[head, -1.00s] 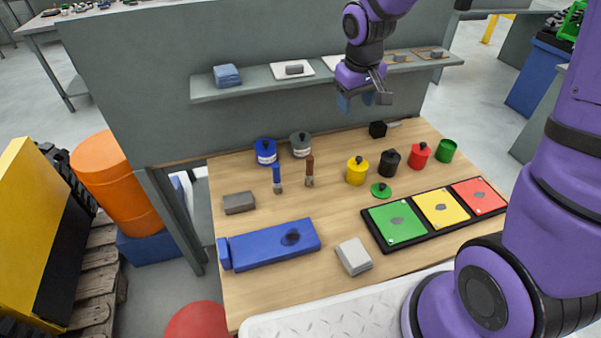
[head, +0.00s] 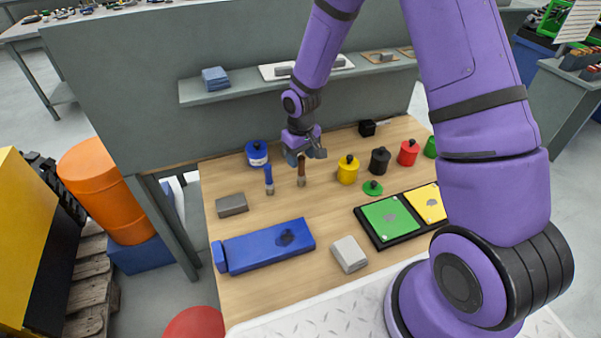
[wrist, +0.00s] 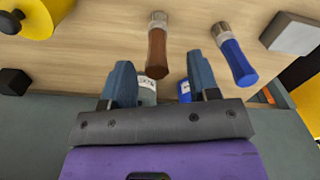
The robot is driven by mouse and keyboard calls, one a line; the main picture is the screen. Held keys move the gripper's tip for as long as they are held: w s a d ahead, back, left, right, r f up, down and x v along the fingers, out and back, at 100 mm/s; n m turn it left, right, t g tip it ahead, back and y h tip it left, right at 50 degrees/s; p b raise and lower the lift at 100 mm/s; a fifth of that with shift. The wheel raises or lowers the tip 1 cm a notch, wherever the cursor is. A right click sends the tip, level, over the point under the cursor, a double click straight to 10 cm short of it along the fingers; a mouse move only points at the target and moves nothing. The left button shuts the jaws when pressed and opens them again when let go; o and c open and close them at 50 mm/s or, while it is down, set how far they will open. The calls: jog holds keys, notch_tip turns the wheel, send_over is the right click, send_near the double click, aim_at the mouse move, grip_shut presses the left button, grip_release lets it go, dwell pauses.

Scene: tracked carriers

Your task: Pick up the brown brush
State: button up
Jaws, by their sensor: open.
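The brown brush (head: 301,171) stands on the wooden table, right of the blue brush (head: 268,180). In the wrist view the brown brush (wrist: 157,46) shows just beyond the fingertips, toward the left finger, and the blue brush (wrist: 233,54) lies to the right. My gripper (head: 304,154) is open and empty, close above and behind the brown brush's top in the head view. In the wrist view its two blue fingers (wrist: 160,82) are spread apart. I cannot tell whether a finger touches the brush.
A blue pot (head: 257,154) stands left of my gripper; a yellow pot (head: 347,170) stands right. A grey pot (wrist: 148,88) is partly hidden by my gripper. A shelf (head: 240,93) on the panel runs behind. Bare wood lies in front of the brushes.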

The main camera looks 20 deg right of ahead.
aim_at(301, 167)
jog(key=f, duration=0.5)
jog(key=shift+w+d, duration=0.1)
jog(key=shift+w, duration=0.15)
jog(key=shift+r, duration=0.1)
jog(key=c, duration=1)
